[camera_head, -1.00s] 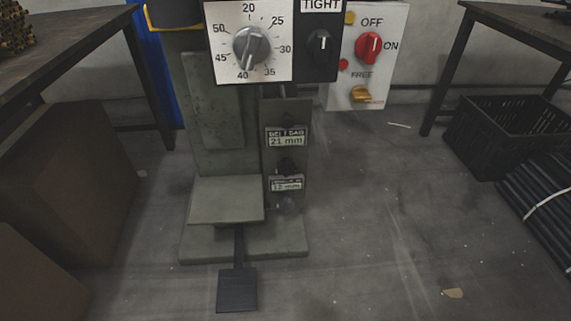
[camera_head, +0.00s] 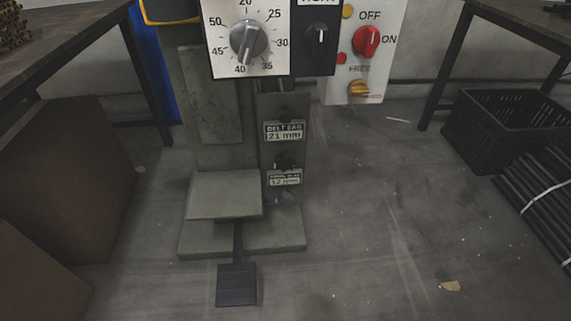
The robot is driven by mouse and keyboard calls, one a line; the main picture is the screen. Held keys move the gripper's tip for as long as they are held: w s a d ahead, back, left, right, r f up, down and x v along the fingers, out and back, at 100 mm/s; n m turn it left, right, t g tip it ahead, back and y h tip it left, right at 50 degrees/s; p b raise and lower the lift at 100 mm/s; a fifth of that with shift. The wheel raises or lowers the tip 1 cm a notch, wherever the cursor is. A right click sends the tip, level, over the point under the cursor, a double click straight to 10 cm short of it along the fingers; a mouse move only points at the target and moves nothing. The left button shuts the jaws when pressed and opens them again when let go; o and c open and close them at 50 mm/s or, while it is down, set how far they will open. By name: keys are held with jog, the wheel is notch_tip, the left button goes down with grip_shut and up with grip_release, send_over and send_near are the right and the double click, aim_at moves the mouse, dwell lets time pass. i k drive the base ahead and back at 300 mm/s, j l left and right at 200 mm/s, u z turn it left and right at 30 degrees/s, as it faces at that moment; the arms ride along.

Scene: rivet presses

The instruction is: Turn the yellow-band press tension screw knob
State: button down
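A grey-green press (camera_head: 218,110) stands ahead, with a yellow-edged dark part (camera_head: 172,12) at the top left, cut by the frame edge. Its white dial plate carries a silver knob (camera_head: 249,41) whose pointer is near 40. Beside it a black panel has a black knob (camera_head: 319,36); its label is cut off. Lower down are two plates, a belt sag plate reading 21 mm (camera_head: 285,132) and one reading 12 mm (camera_head: 284,178). A small dark knob (camera_head: 285,160) sits between them. I cannot tell which knob is the tension screw. My gripper is out of view.
A white panel has a red OFF/ON knob (camera_head: 366,42) and a yellow FREE knob (camera_head: 359,88). A black pedal (camera_head: 237,285) lies in front. Brown boxes (camera_head: 75,175) stand left, a black crate (camera_head: 500,125) right, tables both sides. Floor right of the press is mostly clear.

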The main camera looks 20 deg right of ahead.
aim_at(284, 162)
jog(key=i+j, duration=0.2)
jog(key=j, duration=0.15)
jog(key=i+j, duration=0.2)
jog(key=j, duration=0.15)
jog(key=i+j, duration=0.2)
jog(key=j, duration=0.15)
